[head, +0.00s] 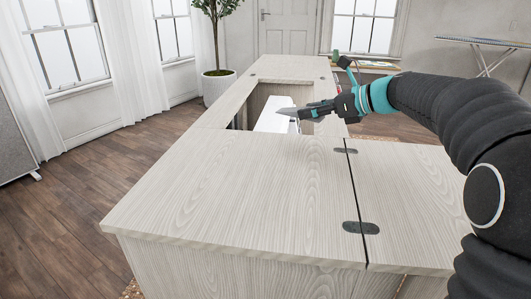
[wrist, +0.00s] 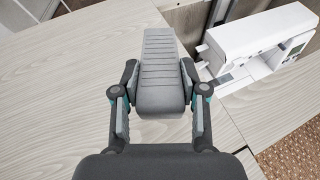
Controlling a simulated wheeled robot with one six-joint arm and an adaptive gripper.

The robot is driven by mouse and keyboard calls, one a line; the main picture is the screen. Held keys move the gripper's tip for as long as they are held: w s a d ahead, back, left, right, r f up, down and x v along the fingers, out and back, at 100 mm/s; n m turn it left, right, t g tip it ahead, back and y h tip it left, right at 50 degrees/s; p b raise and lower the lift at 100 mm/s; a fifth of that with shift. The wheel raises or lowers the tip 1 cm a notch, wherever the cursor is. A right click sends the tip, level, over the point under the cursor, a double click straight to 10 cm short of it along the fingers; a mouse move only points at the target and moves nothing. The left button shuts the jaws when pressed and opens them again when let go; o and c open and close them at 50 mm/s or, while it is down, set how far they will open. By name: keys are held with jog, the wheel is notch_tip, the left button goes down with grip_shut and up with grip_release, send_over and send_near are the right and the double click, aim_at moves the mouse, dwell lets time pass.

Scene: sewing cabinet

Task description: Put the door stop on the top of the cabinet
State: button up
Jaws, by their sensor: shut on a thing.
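A grey wedge-shaped door stop (wrist: 160,65) with a ribbed upper face is between my gripper's fingers in the wrist view. My gripper (wrist: 160,90) is shut on its thick end, and the thin end points away. In the head view, my gripper (head: 318,110) reaches in from the right and holds the door stop (head: 289,112) above the cabinet, close to its recess. The cabinet's pale wood-grain top (head: 225,185) lies below; it also shows in the wrist view (wrist: 60,80). I cannot tell how large the gap under the door stop is.
A white sewing machine (head: 272,122) sits in the cabinet's recess, close to my gripper; it also shows in the wrist view (wrist: 262,42). The near part of the top is clear. A hinged leaf (head: 405,195) extends right. A potted plant (head: 217,85) stands behind.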

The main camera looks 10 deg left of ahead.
send_over(273, 155)
notch_tip(273, 155, down, 6)
jog(key=shift+w+r+b, duration=0.1)
jog(key=shift+r+b, duration=0.05)
jog(key=shift+b, duration=0.25)
jog(key=shift+f+b, duration=0.3)
jog(key=shift+f, duration=1.7)
jog(key=shift+f, duration=0.15)
jog(key=o, duration=1.2)
jog(key=shift+c, duration=0.2)
jog(key=shift+r, duration=0.2)
jog(key=v, duration=1.2)
